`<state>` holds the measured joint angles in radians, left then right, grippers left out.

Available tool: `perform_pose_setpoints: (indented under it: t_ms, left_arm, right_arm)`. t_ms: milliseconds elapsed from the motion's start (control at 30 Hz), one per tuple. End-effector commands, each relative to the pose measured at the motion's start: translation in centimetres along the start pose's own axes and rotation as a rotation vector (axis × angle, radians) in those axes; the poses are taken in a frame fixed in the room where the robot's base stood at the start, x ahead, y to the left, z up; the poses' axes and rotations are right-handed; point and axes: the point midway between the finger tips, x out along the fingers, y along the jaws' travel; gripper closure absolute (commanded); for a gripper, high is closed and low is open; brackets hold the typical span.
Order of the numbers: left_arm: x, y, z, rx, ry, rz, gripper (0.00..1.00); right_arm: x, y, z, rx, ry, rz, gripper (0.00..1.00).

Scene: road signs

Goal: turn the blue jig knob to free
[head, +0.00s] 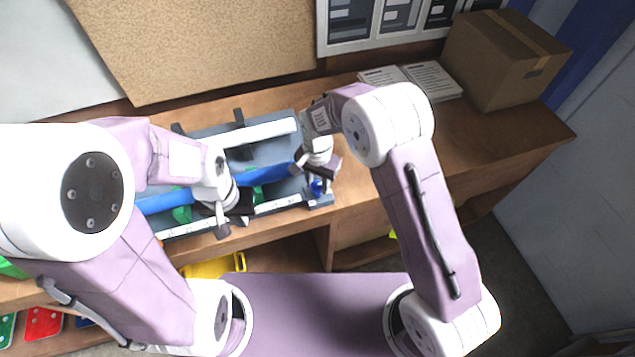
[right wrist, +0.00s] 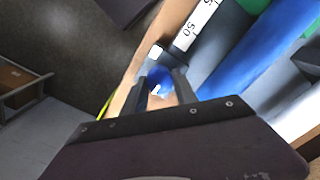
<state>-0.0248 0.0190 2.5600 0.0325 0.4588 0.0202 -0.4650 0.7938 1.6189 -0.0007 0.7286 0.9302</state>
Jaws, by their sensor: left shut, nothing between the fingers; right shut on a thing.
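The blue jig knob (head: 317,187) is at the right front end of the grey jig (head: 318,202). In the right wrist view the knob (right wrist: 160,80) shows as a round blue cap between my right gripper's two dark fingers. My right gripper (right wrist: 163,88) is shut on it from above; in the head view this gripper (head: 314,178) partly hides the knob. My left gripper (head: 232,222) is shut and empty, low over the jig's front edge near its middle. Any label or mark by the knob is too small to read.
A blue tube (head: 160,203) lies along the jig with green supports (head: 182,214); a white scale strip (head: 275,204) runs along its front. Papers (head: 430,80) and a cardboard box (head: 505,60) stand at the back right. The table's right part is clear.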

Motion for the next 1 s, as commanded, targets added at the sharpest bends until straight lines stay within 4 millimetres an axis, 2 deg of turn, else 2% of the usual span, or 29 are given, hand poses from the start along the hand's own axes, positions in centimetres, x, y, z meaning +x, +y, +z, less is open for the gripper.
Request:
perform_pose_setpoints:
  t_ms: [367, 1000]
  left_arm:
    - [0.04, 0.00, 0.00, 0.000, 0.000, 0.000, 1.00]
    - [0.22, -0.01, 0.02, 0.000, 0.000, 0.000, 1.00]
  right_arm:
    - [-0.14, -0.07, 0.03, -0.177, -0.001, -0.001, 1.00]
    - [-0.21, -0.09, -0.01, -0.781, 0.001, -0.001, 1.00]
